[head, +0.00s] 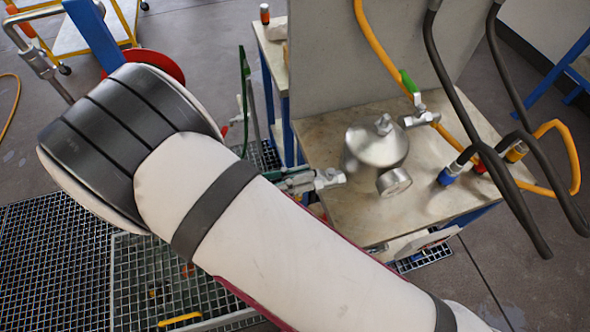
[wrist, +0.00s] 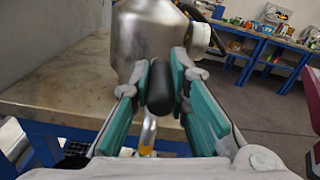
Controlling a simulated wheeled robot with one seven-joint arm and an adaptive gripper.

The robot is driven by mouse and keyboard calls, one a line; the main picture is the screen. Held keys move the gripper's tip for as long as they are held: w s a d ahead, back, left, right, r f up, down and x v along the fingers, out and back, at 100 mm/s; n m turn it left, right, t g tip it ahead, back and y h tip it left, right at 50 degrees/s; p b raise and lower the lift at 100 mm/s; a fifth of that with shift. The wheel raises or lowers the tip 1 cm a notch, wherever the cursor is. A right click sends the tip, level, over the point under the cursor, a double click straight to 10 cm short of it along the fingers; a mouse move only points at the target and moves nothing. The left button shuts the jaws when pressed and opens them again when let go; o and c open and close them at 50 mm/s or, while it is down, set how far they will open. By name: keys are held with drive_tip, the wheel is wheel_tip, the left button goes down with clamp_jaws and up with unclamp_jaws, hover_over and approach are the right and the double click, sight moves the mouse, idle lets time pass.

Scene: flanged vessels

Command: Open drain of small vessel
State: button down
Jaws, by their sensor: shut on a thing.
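The small vessel (head: 378,148) is a shiny metal pot with a domed lid, standing on a stone-topped bench. It also fills the upper middle of the wrist view (wrist: 150,35). A round gauge (head: 394,182) sits on its front. My gripper (head: 305,183) is at the left of the vessel, partly hidden by my arm. In the wrist view my gripper (wrist: 170,88) has its teal pads on both sides of a black rounded handle (wrist: 159,90) and is shut on it. A metal pipe with a yellow part (wrist: 147,132) shows below the handle. The drain's opening is hidden.
Black hoses (head: 463,90) hang at the right. A grey panel (head: 345,55) stands behind the bench top (head: 440,205). Floor grating (head: 55,260) lies at the left.

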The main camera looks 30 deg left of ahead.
drive_tip(key=shift+w, duration=0.1)
drive_tip(key=c, duration=1.5)
unclamp_jaws()
drive_tip(key=v, duration=1.2)
